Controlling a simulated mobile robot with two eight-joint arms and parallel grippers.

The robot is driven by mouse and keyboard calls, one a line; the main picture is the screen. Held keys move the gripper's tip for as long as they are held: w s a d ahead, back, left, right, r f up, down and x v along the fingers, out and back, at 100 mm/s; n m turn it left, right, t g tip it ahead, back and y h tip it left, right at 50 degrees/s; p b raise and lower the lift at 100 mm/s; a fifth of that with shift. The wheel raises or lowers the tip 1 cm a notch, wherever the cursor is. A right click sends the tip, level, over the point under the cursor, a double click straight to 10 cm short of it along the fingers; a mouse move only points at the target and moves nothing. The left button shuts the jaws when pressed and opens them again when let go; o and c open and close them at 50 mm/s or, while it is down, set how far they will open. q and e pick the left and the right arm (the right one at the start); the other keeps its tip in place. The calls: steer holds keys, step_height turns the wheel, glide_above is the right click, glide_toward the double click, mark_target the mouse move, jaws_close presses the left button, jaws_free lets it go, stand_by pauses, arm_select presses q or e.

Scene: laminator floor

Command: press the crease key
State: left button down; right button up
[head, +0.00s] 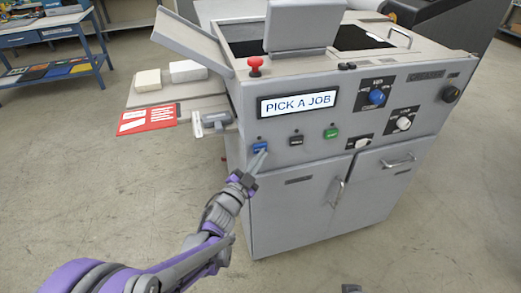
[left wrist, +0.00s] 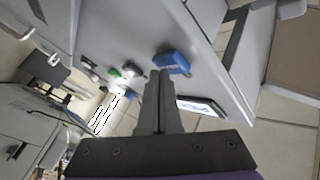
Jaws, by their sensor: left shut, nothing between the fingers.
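Three keys sit in a row on the grey machine's front panel below the display: a blue key (head: 260,148), a black key (head: 296,141) and a green key (head: 331,133). Their lettering is too small to read, so I cannot tell which is the crease key. My left gripper (head: 262,156) is shut and empty, its tips at the lower edge of the blue key. In the left wrist view the shut fingers (left wrist: 158,76) point at the blue key (left wrist: 172,62), very close to it. I cannot tell whether they touch.
The display (head: 298,103) reads "PICK A JOB". A red mushroom button (head: 255,66) stands on top. A blue knob (head: 376,97) and a white knob (head: 404,123) are at the right.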

arm_select(q)
steer(key=shift+w+a, duration=0.1)
steer(key=shift+w, duration=0.15)
steer(key=shift+s, duration=0.1)
stand_by(0.3)
steer(key=shift+s+d, duration=0.25)
steer(key=shift+s, duration=0.35)
steer(key=shift+s, duration=0.1)
steer(key=shift+s+d, duration=0.3)
steer(key=shift+s, duration=0.6)
steer(key=shift+s+d, duration=0.35)
steer(key=shift+s, duration=0.6)
steer(key=shift+s+d, duration=0.3)
steer(key=shift+s, duration=0.6)
